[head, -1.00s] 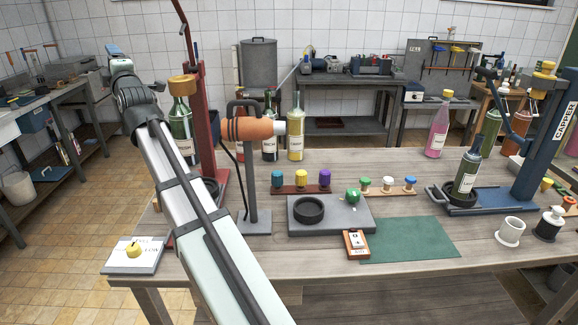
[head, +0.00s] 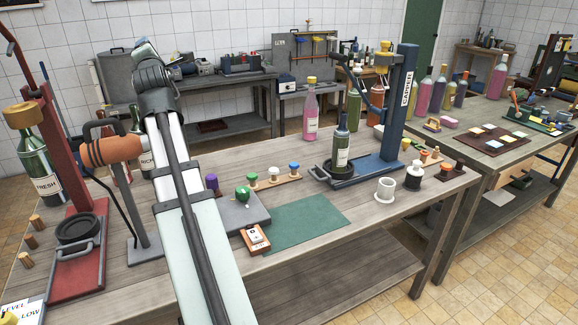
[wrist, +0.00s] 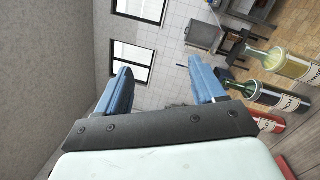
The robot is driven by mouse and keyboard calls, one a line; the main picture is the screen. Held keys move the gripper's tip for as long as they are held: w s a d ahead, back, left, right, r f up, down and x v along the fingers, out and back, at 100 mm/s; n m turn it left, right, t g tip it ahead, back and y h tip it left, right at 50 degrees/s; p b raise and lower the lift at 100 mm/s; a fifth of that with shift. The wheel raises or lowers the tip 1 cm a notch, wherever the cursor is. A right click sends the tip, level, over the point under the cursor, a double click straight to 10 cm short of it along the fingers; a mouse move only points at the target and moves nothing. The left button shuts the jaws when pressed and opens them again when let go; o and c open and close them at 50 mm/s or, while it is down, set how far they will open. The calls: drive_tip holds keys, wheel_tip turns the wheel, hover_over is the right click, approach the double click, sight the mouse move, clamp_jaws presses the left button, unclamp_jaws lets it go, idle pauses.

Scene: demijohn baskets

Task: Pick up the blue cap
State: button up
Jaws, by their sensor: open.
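The blue cap (head: 294,166) sits at the right end of a small wooden strip (head: 284,180) on the main bench in the head view. My gripper (head: 147,48) is raised at the far end of my arm, well apart from the blue cap. In the wrist view my gripper (wrist: 163,84) has its two blue fingers apart with nothing between them. The wrist view does not show the blue cap.
A green ball-like knob (head: 243,193) on a grey plate and a green mat (head: 296,224) lie near the strip. A blue capper stand (head: 396,110) with a bottle (head: 341,150) stands to the right. A white cup (head: 385,189) is near the front edge.

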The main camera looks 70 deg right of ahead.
drive_tip(key=s+d+f+m+g+y, duration=0.1)
drive_tip(key=s+d+f+m+g, duration=0.1)
drive_tip(key=s+d+f+m, duration=0.3)
drive_tip(key=s+d+f+m+g, duration=0.2)
drive_tip(key=d+f+g, duration=0.1)
drive_tip(key=d, duration=0.3)
drive_tip(key=m+g+y, duration=0.6)
drive_tip(key=m+y, duration=0.4)
drive_tip(key=m, duration=0.9)
hover_over(294, 164)
drive_tip(key=s+a, duration=0.2)
wheel_tip(294, 164, down, 29)
drive_tip(key=shift+w+a+x, duration=0.1)
drive_tip(key=shift+w+x, duration=0.1)
drive_tip(key=shift+x, duration=1.05)
drive_tip(key=shift+w+a+x, duration=0.1)
drive_tip(key=shift+w+x, duration=0.1)
drive_tip(key=shift+x, duration=1.05)
drive_tip(key=shift+c, duration=0.3)
drive_tip(key=c, duration=1.1)
